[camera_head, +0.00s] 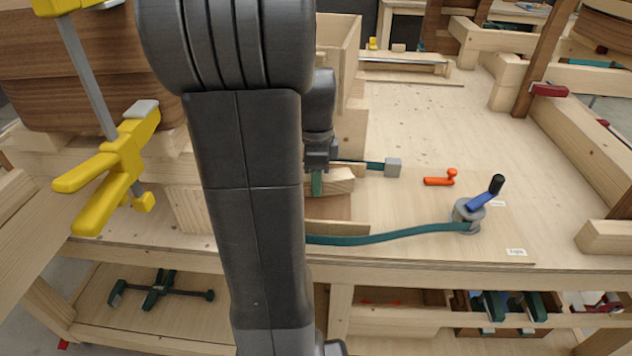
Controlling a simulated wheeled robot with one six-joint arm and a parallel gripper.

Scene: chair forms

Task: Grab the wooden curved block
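My gripper (319,160) shows only in part behind my dark arm, over the workbench near the middle of the view. Its fingertips are not clear, so I cannot tell whether it is open or shut. A light wooden block (340,184) with a slanting end lies just below and to the right of it, partly hidden by my arm. It may be the curved block, but its full shape is hidden. I cannot tell whether the gripper touches it. A small green piece (317,184) shows right below the gripper, against this block.
A green strap (390,236) runs to a grey crank post (466,215) with a blue lever. A grey block (393,168) and an orange handle (440,179) are on the bench. A yellow clamp (118,165) stands at left. The bench top (430,125) at right is mostly clear.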

